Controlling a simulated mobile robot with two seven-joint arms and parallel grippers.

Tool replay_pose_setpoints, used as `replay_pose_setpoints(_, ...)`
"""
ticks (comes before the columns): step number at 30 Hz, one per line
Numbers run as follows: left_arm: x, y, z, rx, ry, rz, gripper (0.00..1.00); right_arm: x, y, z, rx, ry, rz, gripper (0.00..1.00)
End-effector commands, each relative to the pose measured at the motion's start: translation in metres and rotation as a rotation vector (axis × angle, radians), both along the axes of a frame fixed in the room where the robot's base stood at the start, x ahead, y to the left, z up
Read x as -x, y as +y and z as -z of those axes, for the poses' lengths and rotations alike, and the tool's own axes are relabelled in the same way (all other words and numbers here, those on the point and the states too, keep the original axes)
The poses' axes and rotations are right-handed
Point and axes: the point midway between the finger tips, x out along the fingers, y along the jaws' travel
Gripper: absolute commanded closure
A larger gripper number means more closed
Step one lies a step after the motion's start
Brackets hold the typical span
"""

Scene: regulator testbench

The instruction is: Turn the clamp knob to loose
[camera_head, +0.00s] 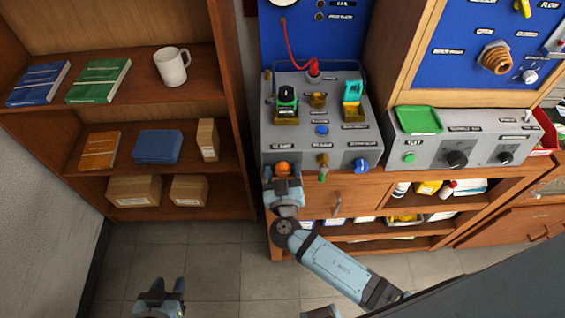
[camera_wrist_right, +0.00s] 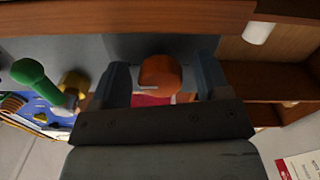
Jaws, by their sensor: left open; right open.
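An orange knob (camera_head: 283,168) sits at the left of the grey testbench's front panel; I take it as the clamp knob, but its label is too small to read. My right gripper (camera_head: 283,181) is at this knob, seen just below it. In the right wrist view the orange knob (camera_wrist_right: 160,73) lies between the open fingers of the right gripper (camera_wrist_right: 162,85), with a gap visible on each side. A short pale mark shows on the knob. My left gripper (camera_head: 162,291) is open and empty over the floor at the bottom left.
A green-handled valve (camera_head: 322,174) and a blue knob (camera_head: 361,165) are on the same panel, to the right. The green handle (camera_wrist_right: 35,78) also shows left of the fingers in the wrist view. A wooden drawer front (camera_head: 345,196) is below the panel. A shelf unit (camera_head: 232,150) stands left.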

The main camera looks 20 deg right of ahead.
Motion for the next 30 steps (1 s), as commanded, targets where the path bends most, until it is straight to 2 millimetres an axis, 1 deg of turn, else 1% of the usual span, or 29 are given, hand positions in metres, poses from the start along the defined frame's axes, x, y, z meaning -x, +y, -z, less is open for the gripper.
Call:
replay_pose_setpoints(8, 0.002, 0.001, 0.004, -0.002, 0.009, 0.000, 0.57, 0.001, 0.000, 0.000, 0.000, 0.000, 0.000, 0.31)
replay_pose_setpoints(11, 0.002, 0.001, 0.004, -0.002, 0.009, 0.000, 0.57, 0.001, 0.000, 0.000, 0.000, 0.000, 0.000, 0.51)
replay_pose_setpoints(12, 0.002, 0.001, 0.004, -0.002, 0.009, 0.000, 0.57, 0.001, 0.000, 0.000, 0.000, 0.000, 0.000, 0.60)
replay_pose_setpoints(15, 0.002, 0.000, 0.004, -0.002, 0.008, 0.000, 0.57, 0.000, 0.000, 0.000, 0.000, 0.000, 0.000, 0.80)
replay_pose_setpoints(23, 0.001, 0.000, 0.003, -0.001, 0.002, 0.000, 0.57, 0.000, 0.000, 0.001, 0.017, 0.005, 0.000, 0.80)
replay_pose_setpoints(30, 0.001, 0.000, 0.014, 0.001, 0.000, 0.001, 0.57, 0.001, -0.001, 0.002, 0.120, 0.032, -0.001, 0.80)
